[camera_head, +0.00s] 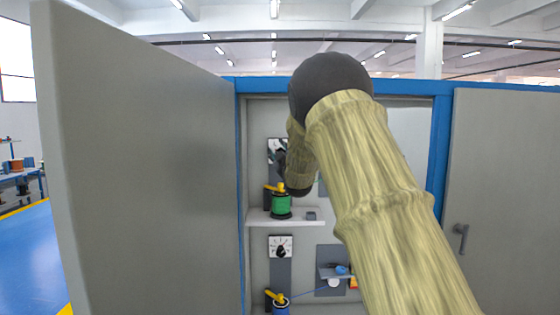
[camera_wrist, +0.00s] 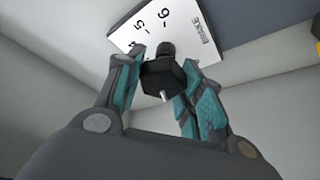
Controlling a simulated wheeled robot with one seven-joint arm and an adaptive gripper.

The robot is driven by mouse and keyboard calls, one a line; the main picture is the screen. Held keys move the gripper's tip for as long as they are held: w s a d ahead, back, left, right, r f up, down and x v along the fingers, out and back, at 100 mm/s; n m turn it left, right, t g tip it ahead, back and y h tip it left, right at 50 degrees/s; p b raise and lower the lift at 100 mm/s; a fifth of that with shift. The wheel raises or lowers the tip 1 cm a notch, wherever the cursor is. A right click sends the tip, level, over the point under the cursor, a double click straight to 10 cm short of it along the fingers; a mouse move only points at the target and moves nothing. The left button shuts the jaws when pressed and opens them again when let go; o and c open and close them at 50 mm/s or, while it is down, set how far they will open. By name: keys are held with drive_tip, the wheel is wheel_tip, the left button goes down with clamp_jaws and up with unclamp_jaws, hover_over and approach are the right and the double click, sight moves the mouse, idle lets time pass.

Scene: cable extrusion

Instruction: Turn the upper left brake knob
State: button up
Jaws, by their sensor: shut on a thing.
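The upper left brake knob (camera_wrist: 163,75) is black and sits between the fingers of my gripper (camera_wrist: 160,82) in the wrist view. The fingers have teal pads and are shut on the knob. Behind it is a white dial plate (camera_wrist: 185,25) with the word BRAKE and the numbers 5 and 6, tilted in this view. In the head view the upper dial plate (camera_head: 275,145) shows in part inside the cabinet. My gripper (camera_head: 281,162) is in front of it, and my arm hides much of the cabinet interior.
Below are a green spool (camera_head: 281,205) on a white shelf (camera_head: 262,217), a lower brake dial (camera_head: 280,247) and a blue spool (camera_head: 281,307). A blue frame (camera_head: 241,200) edges the opening.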

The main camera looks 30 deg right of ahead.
drive_tip(key=shift+f+n+y+b, duration=0.1)
drive_tip(key=shift+n+y+b, duration=0.6)
drive_tip(key=shift+n, duration=0.6)
drive_tip(key=o, duration=0.9)
drive_tip(key=shift+c, duration=0.2)
drive_tip(key=v, duration=1.2)
